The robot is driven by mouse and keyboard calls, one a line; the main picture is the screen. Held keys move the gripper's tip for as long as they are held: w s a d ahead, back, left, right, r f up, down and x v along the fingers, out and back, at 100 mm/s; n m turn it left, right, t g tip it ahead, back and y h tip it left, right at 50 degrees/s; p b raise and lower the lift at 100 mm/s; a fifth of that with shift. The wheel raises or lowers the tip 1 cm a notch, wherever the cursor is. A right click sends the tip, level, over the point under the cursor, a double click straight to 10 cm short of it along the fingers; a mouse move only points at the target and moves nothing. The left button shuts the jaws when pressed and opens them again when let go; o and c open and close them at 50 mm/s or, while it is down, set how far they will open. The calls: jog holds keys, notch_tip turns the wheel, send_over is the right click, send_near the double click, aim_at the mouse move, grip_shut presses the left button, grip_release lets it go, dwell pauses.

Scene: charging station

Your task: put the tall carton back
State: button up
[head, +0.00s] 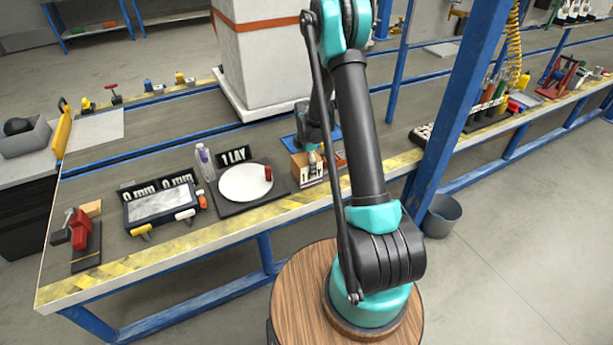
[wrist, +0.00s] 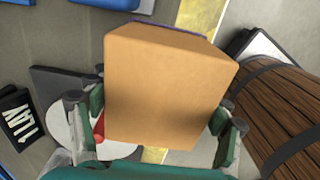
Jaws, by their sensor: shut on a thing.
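The tall carton (wrist: 168,85) is a plain tan box that fills the middle of the wrist view. My gripper (wrist: 158,122) has its green fingers on the left and right sides of the carton and is shut on it. In the head view the carton (head: 302,168) shows as a small brown box at the table's front part, right of the white plate. My gripper (head: 313,152) is above it there, partly hidden by my arm. I cannot tell whether the carton's base touches the table.
A white plate (head: 243,184) with a small red item (head: 268,173) on a dark mat lies just left of the carton. A bottle (head: 205,162) and a framed tray (head: 160,203) stand farther left. A blue post (head: 455,110) rises to the right. A large wrapped block (head: 262,60) stands behind.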

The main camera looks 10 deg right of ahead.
aim_at(306, 158)
jog(key=shift+f, duration=2.55)
jog(key=shift+f, duration=0.15)
jog(key=o, duration=1.6)
jog(key=shift+o, duration=0.2)
notch_tip(306, 158, up, 12)
jog(key=shift+s+r, duration=0.1)
jog(key=shift+r, duration=0.1)
jog(key=s+d+r+m+t, duration=0.2)
jog(key=s+r+m, duration=0.45)
jog(key=s, duration=0.35)
jog(key=s+d+r+m+t, duration=0.1)
jog(key=s+r+m, duration=0.6)
jog(key=s, duration=0.4)
jog(key=s+d+f+m+t, duration=0.1)
jog(key=s+f+m, duration=0.1)
jog(key=s+m, duration=0.6)
jog(key=shift+s+f, duration=0.4)
jog(key=shift+s, duration=0.25)
